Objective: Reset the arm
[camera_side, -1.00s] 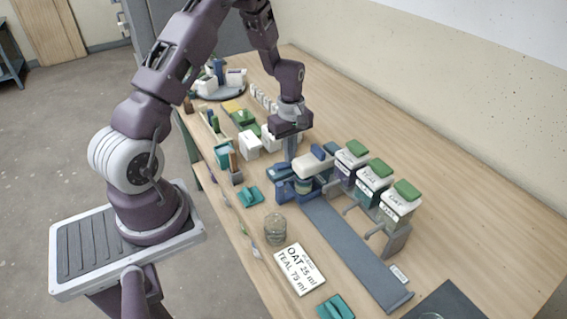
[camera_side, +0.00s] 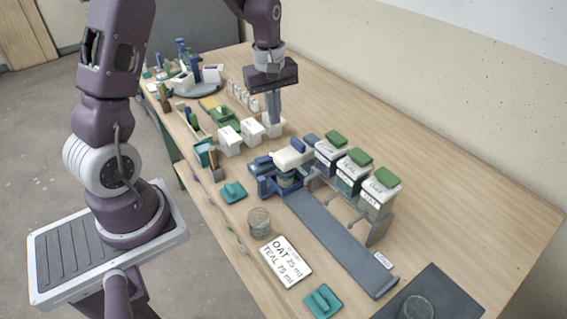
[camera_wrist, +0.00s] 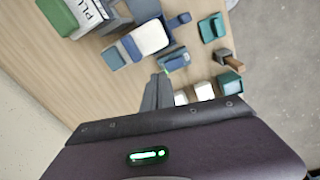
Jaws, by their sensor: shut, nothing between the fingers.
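My gripper (camera_side: 275,122) points down with its fingers together and nothing between them. In the side view it hangs over the row of white boxes, behind the blue unit with a white top (camera_side: 293,157) at the far end of the grey rail. In the wrist view my closed fingers (camera_wrist: 159,88) point toward the blue and white unit (camera_wrist: 150,38) and appear apart from it. Three labelled buckets with green lids (camera_side: 355,160) stand on brackets along the rail's right side.
A card reading OAT 25 ml, TEAL 75 ml (camera_side: 287,262) lies near the front, beside a clear jar (camera_side: 259,222). White boxes (camera_side: 230,140) stand near my fingers. Another jar (camera_side: 415,307) stands on a dark mat (camera_side: 452,295). The table's right side is clear.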

